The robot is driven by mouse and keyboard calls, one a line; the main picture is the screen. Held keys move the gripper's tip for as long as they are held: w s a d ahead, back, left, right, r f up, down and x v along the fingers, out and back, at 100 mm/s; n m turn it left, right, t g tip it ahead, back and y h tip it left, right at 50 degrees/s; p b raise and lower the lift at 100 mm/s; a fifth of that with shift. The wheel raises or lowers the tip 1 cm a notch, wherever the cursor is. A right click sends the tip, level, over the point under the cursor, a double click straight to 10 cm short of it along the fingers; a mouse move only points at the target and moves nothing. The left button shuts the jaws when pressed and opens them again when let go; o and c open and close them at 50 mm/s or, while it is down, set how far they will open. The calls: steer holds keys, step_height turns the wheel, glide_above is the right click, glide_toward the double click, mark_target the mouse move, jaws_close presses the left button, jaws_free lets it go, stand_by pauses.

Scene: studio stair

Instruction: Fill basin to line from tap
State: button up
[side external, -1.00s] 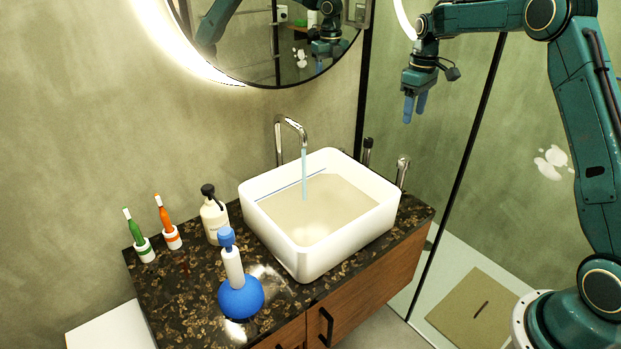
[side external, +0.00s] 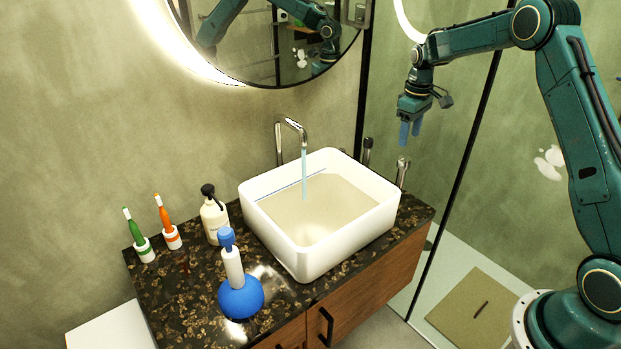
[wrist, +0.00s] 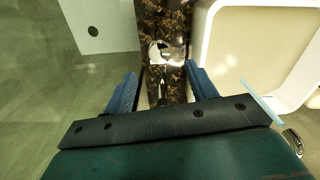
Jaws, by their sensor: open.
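The white rectangular basin (side external: 330,255) stands on the counter, with water (side external: 325,210) in it. A thin blue line (side external: 285,188) runs along its inner back wall; the water surface looks below it, though its edge is faint. The chrome tap (side external: 292,124) pours a stream (side external: 304,175) into the basin. A chrome handle (side external: 402,170) stands on the counter right of the basin. My gripper (side external: 410,134) is open and empty above this handle, pointing down. In the wrist view, the handle (wrist: 165,50) shows between and beyond the open fingers, apart from them.
A dark-topped cylinder (side external: 367,152) stands behind the basin's right corner. A glass panel's black frame (side external: 455,190) rises right of the counter.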

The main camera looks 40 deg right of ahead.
mark_target(405, 158)
steer(key=shift+f, duration=3.6)
steer(key=c, duration=1)
